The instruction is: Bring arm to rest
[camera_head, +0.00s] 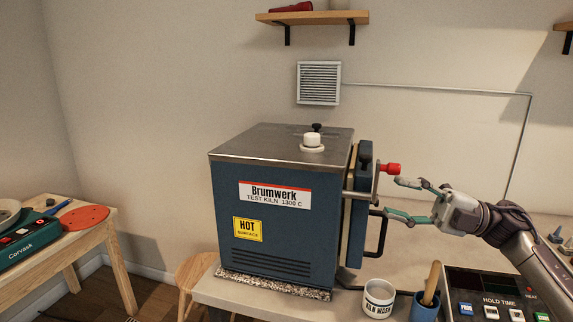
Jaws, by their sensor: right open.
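My right gripper (396,198) is open and empty. It points left, just right of the blue kiln door (359,215). Its upper finger is close to a red knob (391,168) on the door latch, and its lower finger is beside the black door handle (379,240). I cannot tell whether either finger touches them. The blue Brumwerk test kiln (276,208) stands on the bench with a steel top. Its door appears shut or nearly shut. My left gripper is not in view.
A "kiln wash" pot (378,301), a blue cup with a wooden tool (424,306) and a control panel (490,295) sit on the bench (212,291) below my right arm. A wall shelf (312,17) hangs above. A wooden table (95,226) stands at left.

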